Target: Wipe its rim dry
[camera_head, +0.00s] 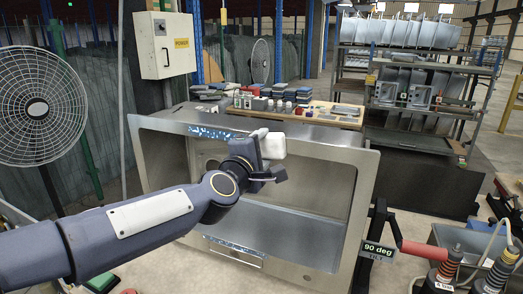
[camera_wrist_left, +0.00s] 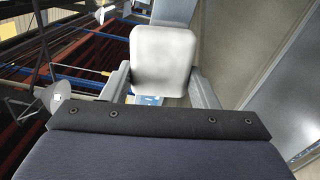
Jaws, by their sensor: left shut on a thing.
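A large stainless steel sink (camera_head: 330,152) stands tilted in the middle of the head view, its open basin facing me. Its upper rim carries a bluish, wet-looking speckled strip (camera_head: 210,132) at left. Another such strip (camera_head: 235,245) lies along the lower rim. My left gripper (camera_head: 268,160) is at the upper rim, right of the upper strip, and is shut on a white rounded pad (camera_head: 273,145). In the left wrist view the pad (camera_wrist_left: 161,60) sits between the two fingers. Whether the pad touches the rim cannot be told. My right gripper is not in view.
A wooden bench (camera_head: 330,113) with small bottles and stacked cloths stands behind the sink. A "90 deg TILT" sign (camera_head: 379,250) and a red-handled lever (camera_head: 425,250) are at the right. A fan (camera_head: 38,107) stands at left. Racks (camera_head: 420,85) fill the back right.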

